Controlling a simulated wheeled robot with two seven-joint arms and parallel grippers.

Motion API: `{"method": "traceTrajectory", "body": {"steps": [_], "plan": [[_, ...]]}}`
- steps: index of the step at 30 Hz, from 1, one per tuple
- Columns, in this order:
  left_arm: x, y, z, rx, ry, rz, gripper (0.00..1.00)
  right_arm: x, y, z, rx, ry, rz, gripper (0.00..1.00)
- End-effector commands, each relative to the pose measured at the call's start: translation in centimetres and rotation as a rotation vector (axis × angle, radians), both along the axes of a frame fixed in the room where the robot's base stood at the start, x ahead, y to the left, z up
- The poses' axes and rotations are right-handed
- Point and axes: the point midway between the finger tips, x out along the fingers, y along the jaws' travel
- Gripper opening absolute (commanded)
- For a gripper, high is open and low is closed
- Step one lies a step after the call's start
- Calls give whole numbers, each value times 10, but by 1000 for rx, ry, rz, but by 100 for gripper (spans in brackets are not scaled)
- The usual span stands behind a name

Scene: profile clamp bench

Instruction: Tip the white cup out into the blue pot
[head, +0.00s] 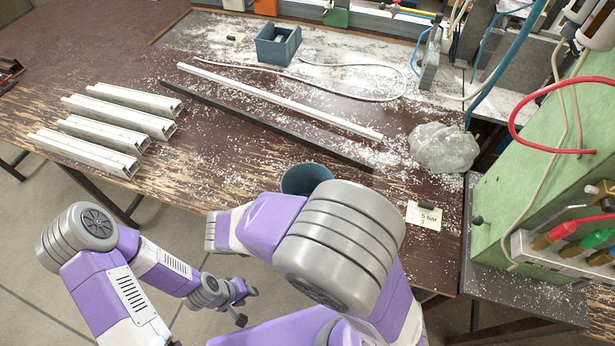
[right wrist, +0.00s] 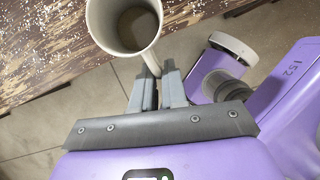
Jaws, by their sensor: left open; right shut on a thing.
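The blue pot (head: 306,179) stands near the front edge of the bench, its lower part hidden behind my right arm. The white cup (right wrist: 124,25) shows in the right wrist view, cut by the top edge; I look into its mouth and see a grey-brown bottom or contents, I cannot tell which. My right gripper (right wrist: 157,75) is shut on the cup at its near side. In the head view the cup and right gripper are hidden behind my right arm. My left gripper (head: 245,305) is open and empty, low in front of the bench, away from the pot.
Several pale profiles (head: 105,118) lie at the left. A long white bar (head: 280,100) and a dark bar (head: 260,122) lie behind the pot. A crumpled clear bag (head: 443,147), a paper note (head: 424,215) and a green machine (head: 540,170) are at the right.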

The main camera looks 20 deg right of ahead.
Motion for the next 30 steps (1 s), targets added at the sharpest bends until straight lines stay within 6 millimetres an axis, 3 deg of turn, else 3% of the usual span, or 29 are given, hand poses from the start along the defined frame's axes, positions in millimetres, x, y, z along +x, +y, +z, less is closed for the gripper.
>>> {"method": "traceTrajectory", "body": {"steps": [3,12,21,30], "plan": [[0,0,18,0,0,0,42,27,8,13,-6,8,-73,0],[0,0,50,0,-1,0,42,86,22,26,-17,28,-258,0],[0,0,84,0,-1,0,42,136,26,22,-25,51,-463,0],[0,0,115,0,-1,0,42,173,14,10,-26,75,-690,0]]}}
